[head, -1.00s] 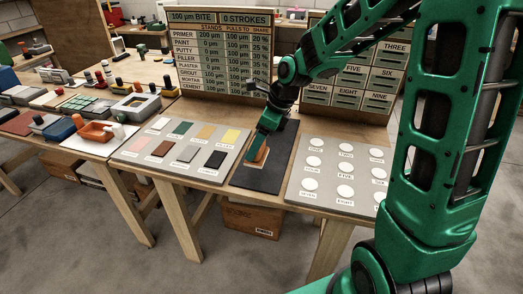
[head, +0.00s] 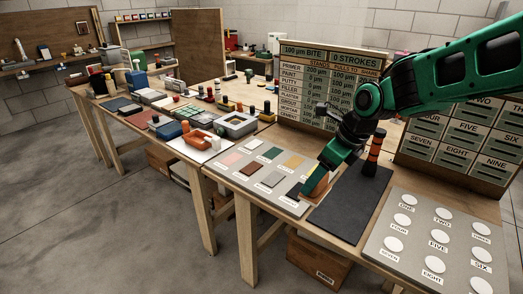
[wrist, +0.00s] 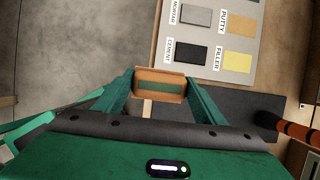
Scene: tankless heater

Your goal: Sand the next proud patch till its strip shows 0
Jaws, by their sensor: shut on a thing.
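My gripper (head: 318,180) is shut on an orange-brown block (head: 314,187), presumably the sander, with a green stripe across it in the wrist view (wrist: 160,86). In the head view the block is at the right edge of the grey patch board (head: 228,172), next to the dark mat. I cannot tell whether it touches anything. The board bears several coloured patches; the black cement patch (wrist: 191,53) and yellow filler patch (wrist: 238,59) lie nearest the block. The sign (head: 306,88) reads 100 µm bite and 0 strokes; its smaller figures are hard to read.
A dark mat (head: 350,205) lies right of the patch board. An orange-and-black banded cylinder (head: 373,155) stands at its back. A grey board with white discs (head: 385,240) is further right, before a numbered panel (head: 458,135). Tools and trays crowd the left bench.

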